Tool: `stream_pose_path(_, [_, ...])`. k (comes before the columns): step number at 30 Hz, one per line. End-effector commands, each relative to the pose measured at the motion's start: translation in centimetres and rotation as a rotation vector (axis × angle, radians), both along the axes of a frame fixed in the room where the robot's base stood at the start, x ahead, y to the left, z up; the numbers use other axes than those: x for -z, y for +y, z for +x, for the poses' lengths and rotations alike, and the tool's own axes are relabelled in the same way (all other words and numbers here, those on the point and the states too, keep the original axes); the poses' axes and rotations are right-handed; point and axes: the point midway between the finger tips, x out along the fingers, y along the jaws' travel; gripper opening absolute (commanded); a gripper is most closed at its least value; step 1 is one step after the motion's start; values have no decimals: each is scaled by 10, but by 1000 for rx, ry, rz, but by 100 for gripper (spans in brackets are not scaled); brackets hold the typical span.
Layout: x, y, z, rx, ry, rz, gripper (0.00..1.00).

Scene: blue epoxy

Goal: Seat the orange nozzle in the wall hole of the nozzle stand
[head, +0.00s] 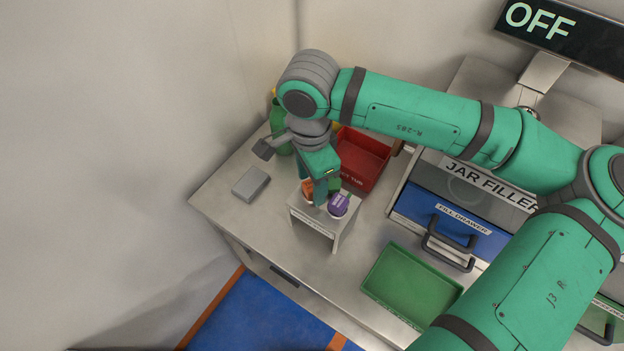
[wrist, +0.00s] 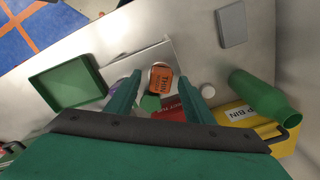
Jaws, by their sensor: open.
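The orange nozzle (head: 307,188) is at the back left of the white nozzle stand (head: 325,222), partly hidden by my gripper (head: 320,194). In the wrist view the orange nozzle (wrist: 161,82), with dark lettering, lies between my gripper's (wrist: 160,72) spread fingers, with a gap on both sides. The fingers do not touch it. The stand (wrist: 142,62) shows as a pale surface beside it. I cannot tell whether the nozzle sits in the wall hole; the hole is not clearly visible. A purple nozzle (head: 338,205) is at the stand's right side.
A red tub (head: 363,160) stands close behind the stand. The green tray (head: 410,285) and blue fill drawer (head: 445,218) are to the right. The bench front left is clear.

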Motion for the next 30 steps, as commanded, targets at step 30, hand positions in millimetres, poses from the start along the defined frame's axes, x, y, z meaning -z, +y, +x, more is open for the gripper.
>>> stream_pose_path(30, [-51,0,0,1,0,-1,48])
